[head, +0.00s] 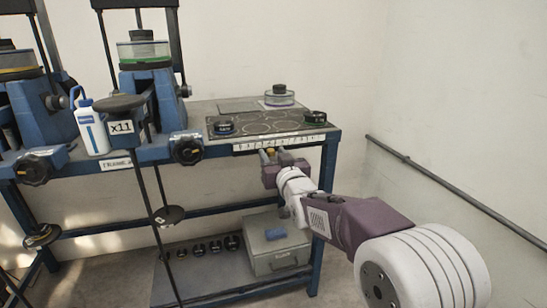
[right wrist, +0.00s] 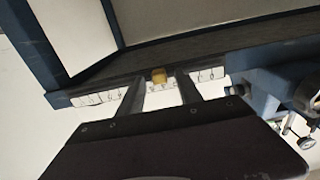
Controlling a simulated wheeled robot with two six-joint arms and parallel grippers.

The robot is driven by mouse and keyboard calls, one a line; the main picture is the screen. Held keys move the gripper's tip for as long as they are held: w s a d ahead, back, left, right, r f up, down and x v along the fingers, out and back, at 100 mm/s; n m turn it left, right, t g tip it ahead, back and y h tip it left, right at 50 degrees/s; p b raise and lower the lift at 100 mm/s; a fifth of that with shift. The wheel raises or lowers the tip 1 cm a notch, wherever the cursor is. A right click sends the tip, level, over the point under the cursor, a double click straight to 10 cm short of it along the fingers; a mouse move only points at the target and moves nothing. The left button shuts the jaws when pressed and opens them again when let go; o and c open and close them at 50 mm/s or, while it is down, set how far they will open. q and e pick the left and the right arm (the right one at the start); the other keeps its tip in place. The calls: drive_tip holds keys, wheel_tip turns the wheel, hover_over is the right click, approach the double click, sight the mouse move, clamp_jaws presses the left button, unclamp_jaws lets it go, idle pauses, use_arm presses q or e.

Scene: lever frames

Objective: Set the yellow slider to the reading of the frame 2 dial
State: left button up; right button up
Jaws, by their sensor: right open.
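The yellow slider (right wrist: 159,75) sits on a white numbered scale strip (right wrist: 93,97) along the bench's front edge. In the head view the strip (head: 285,142) runs along the right part of that edge, and a small yellow spot (head: 270,151) shows by my gripper. My right gripper (head: 274,155) is at the edge below the strip. In the right wrist view its fingers (right wrist: 160,90) are open, one on each side of the slider, with gaps showing. I cannot make out a dial reading or which frame is frame 2. My left gripper is out of view.
Two blue lever frames (head: 155,95) stand on the bench (head: 200,108), with black knobs (head: 187,149) and an x11 plate (head: 121,127). A white bottle (head: 91,130) stands between them. A grey box (head: 275,254) sits below. A rail (head: 430,178) lines the right wall.

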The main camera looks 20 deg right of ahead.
clamp_jaws()
idle(1.3)
